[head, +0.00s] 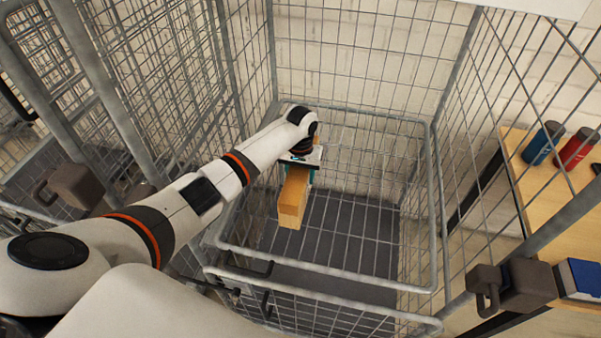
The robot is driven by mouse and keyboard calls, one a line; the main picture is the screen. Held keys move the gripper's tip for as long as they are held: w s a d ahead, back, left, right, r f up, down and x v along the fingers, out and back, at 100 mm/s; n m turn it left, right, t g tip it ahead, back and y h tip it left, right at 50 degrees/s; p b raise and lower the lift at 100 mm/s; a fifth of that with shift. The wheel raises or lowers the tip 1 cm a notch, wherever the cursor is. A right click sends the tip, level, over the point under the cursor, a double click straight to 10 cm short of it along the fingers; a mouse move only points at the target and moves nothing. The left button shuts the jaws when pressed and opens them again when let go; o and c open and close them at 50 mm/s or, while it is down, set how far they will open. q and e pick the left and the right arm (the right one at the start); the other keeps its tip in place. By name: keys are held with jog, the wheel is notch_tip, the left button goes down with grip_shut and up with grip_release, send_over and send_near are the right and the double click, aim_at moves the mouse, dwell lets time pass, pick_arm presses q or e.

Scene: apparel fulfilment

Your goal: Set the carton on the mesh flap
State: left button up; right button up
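The carton (292,204) is a long orange-brown box inside the wire cage. My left arm comes in from the left, and my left gripper (298,172) is at the carton's far end, its fingers appearing closed around it. The mesh flap (436,215) is a wire panel with a rounded grey tube frame across the cage. The carton is over the flap's left part; I cannot tell whether it touches the mesh. The arm hides part of the flap's left side. My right gripper is not in view.
Tall wire walls (365,45) of the cage stand at the back and sides. A dark floor (340,235) shows through the mesh. At right, a wooden table (525,185) holds a blue cylinder (543,143) and a red cylinder (577,148). The flap's right half is clear.

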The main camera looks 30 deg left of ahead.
pick_arm(q)
jog(key=o, duration=1.3)
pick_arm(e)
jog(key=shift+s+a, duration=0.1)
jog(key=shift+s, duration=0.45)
pick_arm(q)
notch_tip(320, 180, up, 12)
jog(key=shift+r+b, duration=0.1)
jog(key=shift+b, duration=0.45)
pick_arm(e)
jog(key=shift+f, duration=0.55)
pick_arm(q)
jog(key=shift+s, duration=0.1)
